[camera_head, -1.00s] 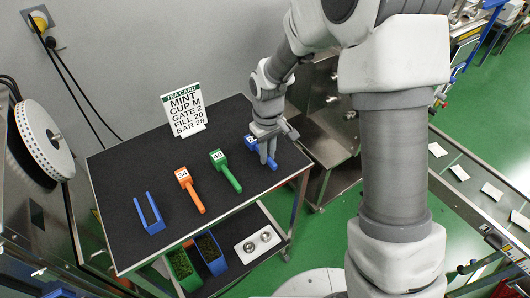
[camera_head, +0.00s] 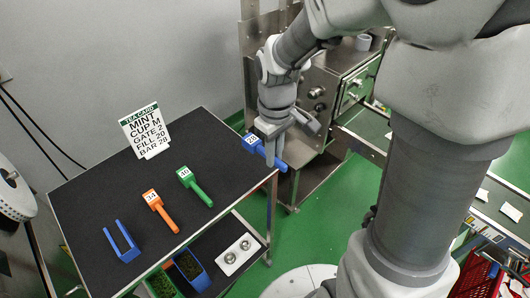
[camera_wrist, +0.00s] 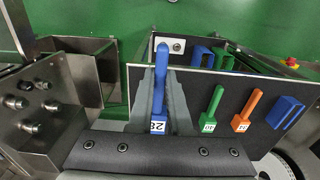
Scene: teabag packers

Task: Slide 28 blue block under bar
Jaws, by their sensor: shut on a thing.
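The blue block (camera_head: 253,143) has a square head with a white label reading 28 and a long rounded handle. My gripper (camera_head: 271,150) is shut on its handle, at the right end of the black table, with the handle tip reaching past the table's edge. In the wrist view the blue block (camera_wrist: 161,75) lies between the two grey fingers, its label near the palm and its handle tip pointing away. A steel machine (camera_head: 315,95) with round knobs stands behind and right of the gripper. I cannot make out which part is the bar.
On the black table (camera_head: 95,185) lie a green block (camera_head: 195,186) labelled 40, an orange block (camera_head: 160,210) labelled 34 and a blue fork-shaped piece (camera_head: 128,254). A tea card (camera_head: 146,131) stands at the back. Green floor separates table and machine.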

